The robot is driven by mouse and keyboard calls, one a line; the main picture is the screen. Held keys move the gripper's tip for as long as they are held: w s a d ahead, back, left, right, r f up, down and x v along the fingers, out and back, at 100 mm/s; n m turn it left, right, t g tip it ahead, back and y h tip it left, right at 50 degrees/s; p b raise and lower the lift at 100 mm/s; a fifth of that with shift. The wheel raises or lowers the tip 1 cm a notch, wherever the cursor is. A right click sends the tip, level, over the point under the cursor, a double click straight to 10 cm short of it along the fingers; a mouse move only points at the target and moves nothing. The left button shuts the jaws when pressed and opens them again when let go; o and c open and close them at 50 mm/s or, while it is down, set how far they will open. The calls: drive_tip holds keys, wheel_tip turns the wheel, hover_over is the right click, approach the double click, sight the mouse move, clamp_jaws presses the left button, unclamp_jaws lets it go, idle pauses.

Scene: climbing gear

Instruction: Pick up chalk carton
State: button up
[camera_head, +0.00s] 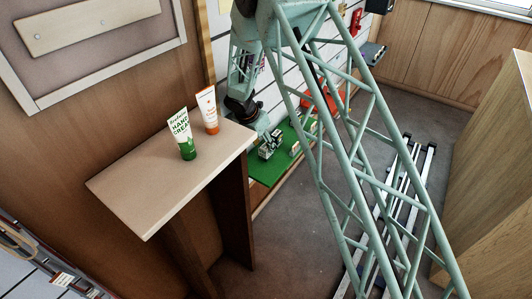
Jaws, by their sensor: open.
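My gripper (269,143) is small in the head view, low over a green surface (262,169) behind the right end of the wooden shelf. It is open. Small light-coloured items (296,148) lie on the green surface just right of my gripper. They are too small to read, and I cannot tell which of them is the chalk carton. I see nothing clearly held between the fingers. The shelf edge and my own arm's lattice hide parts of this area.
The shelf (150,187) in front holds a green-and-white hand cream tube (182,134) and an orange-and-white tube (208,110), both upright. Red gear (337,97) is beyond the green surface. Metal rails (408,178) run along the grey floor at right. A wooden cabinet (490,165) stands far right.

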sight(265, 147)
drive_tip(key=shift+b+x, duration=0.95)
drive_tip(key=shift+x, duration=1.65)
drive_tip(key=shift+s, duration=0.1)
drive_tip(key=c, duration=1)
